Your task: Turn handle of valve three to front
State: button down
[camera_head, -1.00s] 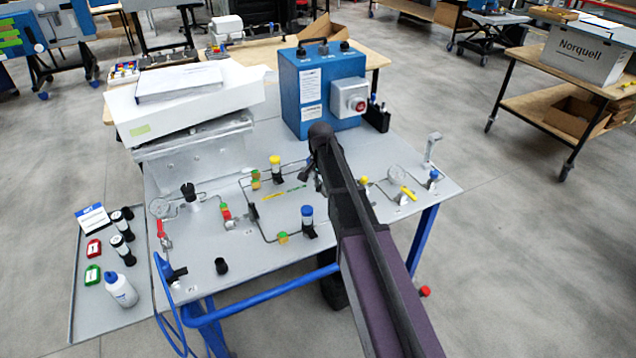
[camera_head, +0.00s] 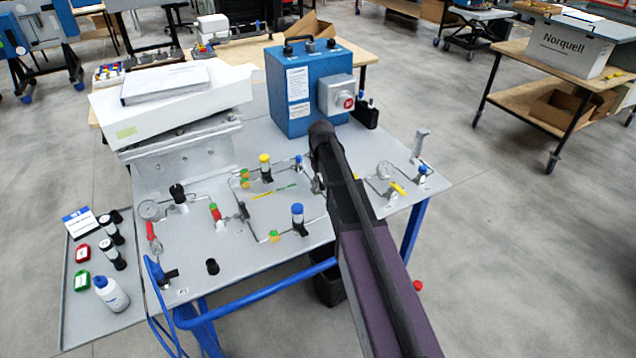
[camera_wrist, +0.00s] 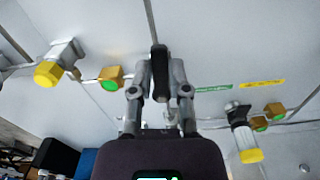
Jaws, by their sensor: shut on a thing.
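In the wrist view, my gripper (camera_wrist: 160,88) has its two grey fingers closed on a black valve handle (camera_wrist: 159,58) from both sides. The handle stands upright in this picture, in line with a thin pipe on the grey panel. In the head view, my gripper (camera_head: 317,183) is mostly hidden behind my own arm, near the middle right of the grey panel (camera_head: 250,232). The handle cannot be made out there, and no valve number can be read.
A blue box (camera_head: 290,100) with a red button stands behind my arm. A white case (camera_head: 170,105) stands at the panel's back left.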

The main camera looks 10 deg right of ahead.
jog(key=shift+d+n, duration=0.2)
jog(key=shift+n, duration=0.4)
jog(key=c, duration=0.6)
grip_release()
jog(key=shift+a+m, duration=0.1)
jog(key=shift+m, duration=0.2)
